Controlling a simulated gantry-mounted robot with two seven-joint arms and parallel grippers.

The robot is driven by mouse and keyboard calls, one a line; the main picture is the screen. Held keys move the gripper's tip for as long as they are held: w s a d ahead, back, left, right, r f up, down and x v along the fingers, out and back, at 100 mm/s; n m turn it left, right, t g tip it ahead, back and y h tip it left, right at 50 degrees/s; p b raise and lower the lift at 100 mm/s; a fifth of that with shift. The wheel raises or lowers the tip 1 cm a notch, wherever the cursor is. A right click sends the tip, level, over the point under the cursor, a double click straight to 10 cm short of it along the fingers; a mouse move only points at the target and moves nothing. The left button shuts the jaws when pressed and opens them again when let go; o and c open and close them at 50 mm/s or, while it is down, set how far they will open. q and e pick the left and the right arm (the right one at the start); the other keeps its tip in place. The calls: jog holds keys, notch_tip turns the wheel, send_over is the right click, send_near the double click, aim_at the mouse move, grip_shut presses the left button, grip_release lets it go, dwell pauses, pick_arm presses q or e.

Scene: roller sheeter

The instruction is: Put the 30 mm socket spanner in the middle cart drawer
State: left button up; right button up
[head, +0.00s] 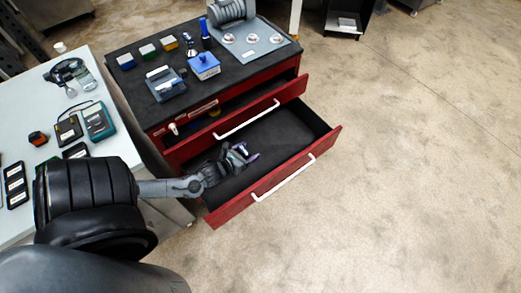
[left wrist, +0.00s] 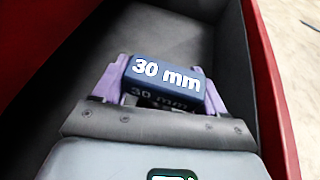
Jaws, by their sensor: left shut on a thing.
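The 30 mm socket spanner shows in the left wrist view as a dark blue block (left wrist: 165,80) labelled "30 mm". My left gripper (left wrist: 160,92) is shut on it, with a purple finger on each side. In the head view my left gripper (head: 243,153) is low in the widely open drawer (head: 290,137) of the red cart, toward its left part. The spanner is mostly hidden by the gripper there. I cannot tell whether it touches the drawer floor. The drawer looks otherwise empty. My right gripper is out of view.
Above the open drawer, another drawer with a white handle (head: 246,120) is pulled out less. The black cart top (head: 150,60) holds coloured boxes, a blue container (head: 204,66) and a grey plate with discs (head: 250,42). A pale table (head: 90,140) with tools stands left. The floor at right is clear.

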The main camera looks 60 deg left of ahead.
pick_arm(q)
jog(key=b+x, duration=0.1)
jog(key=x, duration=0.3)
jog(key=b+x, duration=0.1)
jog(key=x, duration=0.3)
jog(key=shift+w+f, duration=0.15)
jog(key=shift+f, duration=0.15)
jog(key=shift+w+f+b, duration=0.1)
jog(key=shift+f+b, duration=0.3)
jog(key=shift+b, duration=0.05)
notch_tip(320, 180, down, 2)
jog(key=shift+a+f+b, duration=0.1)
jog(key=shift+b, duration=0.35)
jog(key=shift+f, duration=0.25)
jog(key=o, duration=1.2)
jog(key=shift+f, duration=0.15)
